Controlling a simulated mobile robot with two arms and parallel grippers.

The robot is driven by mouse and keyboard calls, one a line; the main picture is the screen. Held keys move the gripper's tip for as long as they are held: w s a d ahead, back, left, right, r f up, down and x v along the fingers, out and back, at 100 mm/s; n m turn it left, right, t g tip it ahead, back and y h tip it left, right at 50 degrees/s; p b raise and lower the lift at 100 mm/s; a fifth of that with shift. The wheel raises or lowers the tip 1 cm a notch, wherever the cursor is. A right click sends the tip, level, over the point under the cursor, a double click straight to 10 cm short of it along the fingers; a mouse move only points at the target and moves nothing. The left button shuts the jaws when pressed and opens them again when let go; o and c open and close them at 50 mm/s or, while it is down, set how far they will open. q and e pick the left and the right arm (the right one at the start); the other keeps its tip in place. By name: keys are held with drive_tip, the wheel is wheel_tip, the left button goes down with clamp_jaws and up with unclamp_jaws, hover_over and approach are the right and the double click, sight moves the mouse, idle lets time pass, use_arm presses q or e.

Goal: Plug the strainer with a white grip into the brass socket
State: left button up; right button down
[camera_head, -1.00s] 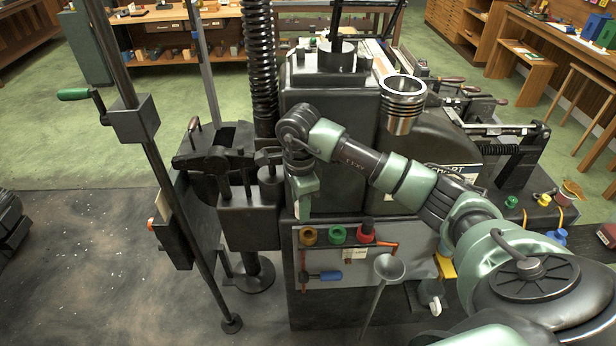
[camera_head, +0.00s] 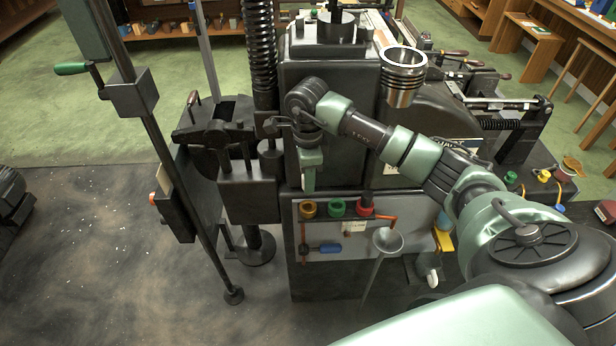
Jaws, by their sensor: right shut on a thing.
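My right gripper (camera_head: 309,180) points down in front of the dark machine block, just above the row of coloured rings on the grey panel. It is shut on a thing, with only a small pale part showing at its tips. I cannot make out the thing's shape. A brass-coloured ring (camera_head: 308,209), which looks like the brass socket, is at the left end of that row, just below the gripper. A gap seems to separate them. A small white piece (camera_head: 432,277) shows low at the panel's right; I cannot tell whether it is the strainer's grip. My left gripper is out of view.
A green ring (camera_head: 337,207) and a red ring (camera_head: 365,206) sit beside the brass one. A shiny metal cylinder (camera_head: 403,75) stands behind my arm. A dark post (camera_head: 160,160) rises at the left.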

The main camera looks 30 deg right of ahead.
drive_tip(key=shift+f+b, duration=1.65)
drive_tip(key=shift+f, duration=0.65)
drive_tip(key=shift+b, duration=0.55)
drive_tip(key=shift+f, duration=0.15)
drive_tip(key=shift+f+b, duration=0.35)
drive_tip(key=shift+b, duration=0.1)
drive_tip(key=shift+f+b, duration=1.1)
drive_tip(key=shift+f, duration=0.1)
drive_tip(key=c, duration=1)
unclamp_jaws()
drive_tip(key=shift+c, duration=0.2)
wheel_tip(320, 180, up, 8)
drive_tip(key=shift+f+b, duration=0.2)
drive_tip(key=shift+b, duration=0.85)
